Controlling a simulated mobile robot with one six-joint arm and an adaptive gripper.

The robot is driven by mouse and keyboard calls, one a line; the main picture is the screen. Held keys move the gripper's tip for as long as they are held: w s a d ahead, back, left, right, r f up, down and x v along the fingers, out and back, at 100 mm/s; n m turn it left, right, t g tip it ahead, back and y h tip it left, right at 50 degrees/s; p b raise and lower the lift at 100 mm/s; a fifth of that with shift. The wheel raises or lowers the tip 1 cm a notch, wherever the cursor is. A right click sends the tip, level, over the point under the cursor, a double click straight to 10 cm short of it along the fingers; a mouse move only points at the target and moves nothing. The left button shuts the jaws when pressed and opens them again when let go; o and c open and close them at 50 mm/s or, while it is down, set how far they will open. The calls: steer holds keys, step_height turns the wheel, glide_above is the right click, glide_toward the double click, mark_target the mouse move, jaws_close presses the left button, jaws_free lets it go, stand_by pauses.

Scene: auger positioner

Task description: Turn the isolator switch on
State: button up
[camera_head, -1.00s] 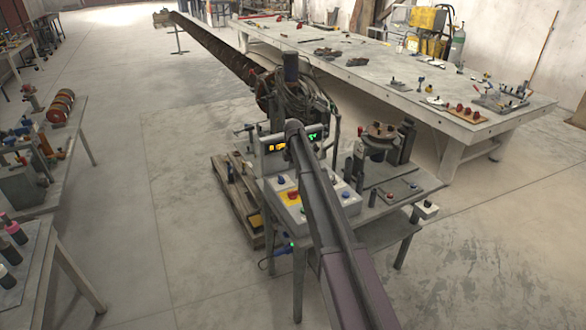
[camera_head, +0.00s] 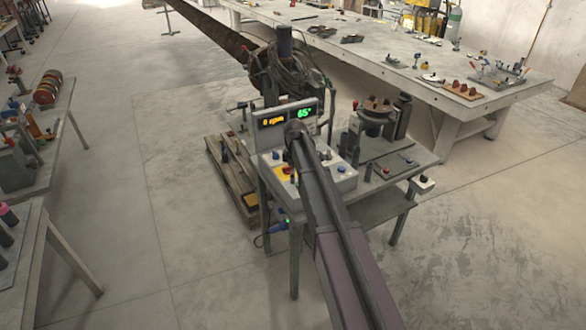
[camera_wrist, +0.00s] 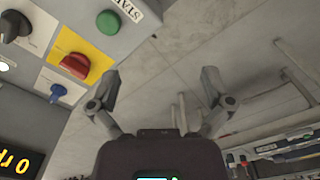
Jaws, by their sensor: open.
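A red rotary switch on a yellow plate, which looks like the isolator switch (camera_wrist: 75,66), is on the grey control box at upper left in the wrist view. Its handle lies at a slant in that picture. The yellow plate also shows in the head view (camera_head: 282,172), partly behind my arm. My gripper (camera_wrist: 160,78) is open and empty, its two fingers wide apart. The left finger is just right of the red switch in the wrist view; I see no clear contact. In the head view my gripper is hidden behind my arm.
Near the switch are a green START button (camera_wrist: 108,21), a black knob (camera_wrist: 14,26) and a blue knob (camera_wrist: 57,92). The display (camera_head: 288,117) reads 0 rpm and 65°. A long workbench (camera_head: 390,75) stands behind; open floor (camera_head: 180,250) lies at left.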

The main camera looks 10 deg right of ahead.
steer(key=s+f+m+b, duration=0.3)
steer(key=s+m, duration=0.4)
steer(key=s, duration=0.7)
steer(key=shift+s+f+b, duration=0.3)
steer(key=shift+f+b, duration=0.1)
steer(key=shift+f, duration=0.15)
steer(key=s+m, duration=0.6)
steer(key=s, duration=0.8)
steer(key=shift+m, duration=0.4)
